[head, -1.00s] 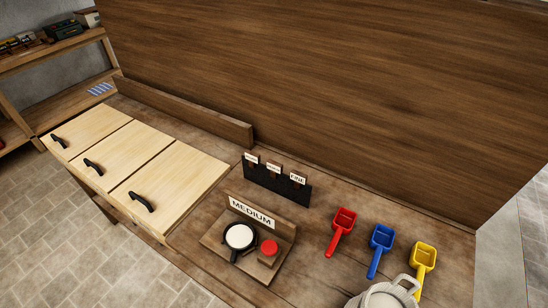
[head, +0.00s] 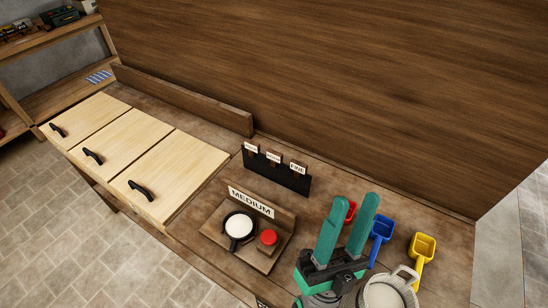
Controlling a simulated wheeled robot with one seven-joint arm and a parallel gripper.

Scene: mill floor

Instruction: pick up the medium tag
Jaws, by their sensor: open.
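A black rack (head: 277,175) stands on the wooden counter and holds three small white tags in a row. The right tag (head: 298,167) reads FINE. The middle tag (head: 274,158) is too small to read surely, and so is the left tag (head: 251,147). A larger sign (head: 251,202) reading MEDIUM is on a wooden stand in front of the rack. My gripper (head: 355,203) has green fingers, is open and empty, and is to the right of the stand and rack, apart from the tags. It hides most of the red scoop.
The stand bears a black pan (head: 239,227) with white contents and a red button (head: 268,237). A blue scoop (head: 381,230), a yellow scoop (head: 422,246) and a pale pail (head: 385,294) are at right. Lidded wooden bins (head: 180,165) are left. A tall wooden panel (head: 330,80) rises behind.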

